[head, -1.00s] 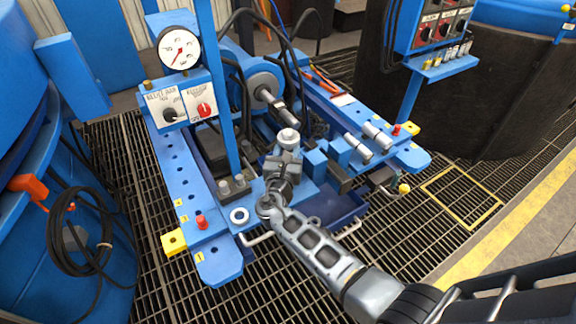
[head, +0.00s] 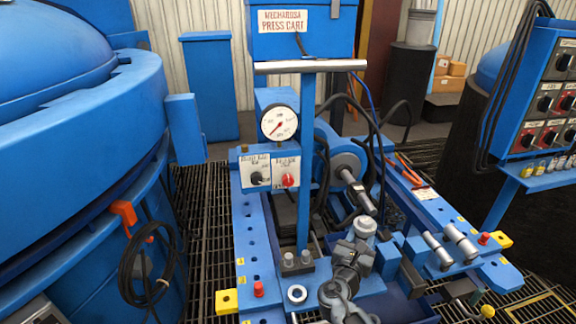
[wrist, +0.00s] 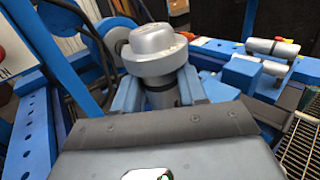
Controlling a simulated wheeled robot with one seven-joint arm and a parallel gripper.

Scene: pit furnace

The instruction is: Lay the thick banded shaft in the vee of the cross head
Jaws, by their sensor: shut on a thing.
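My gripper (head: 362,240) is over the near middle of the blue press cart. In the wrist view its two fingers (wrist: 160,88) are shut on a silver piece, which looks like the thick banded shaft (wrist: 155,52). It has a wide round head and a dark band below, and its head also shows in the head view (head: 365,226). It stands roughly upright, its head above the fingers and its lower part hidden. I cannot clearly make out the cross head or its vee; blue blocks (head: 390,257) stand just right of my gripper.
The grey ram (head: 357,190) points toward my gripper from behind. A post with a gauge (head: 279,123) rises at the left. Two silver cylinders (head: 448,243) lie on the right rail. Black hoses (head: 375,125) loop behind.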

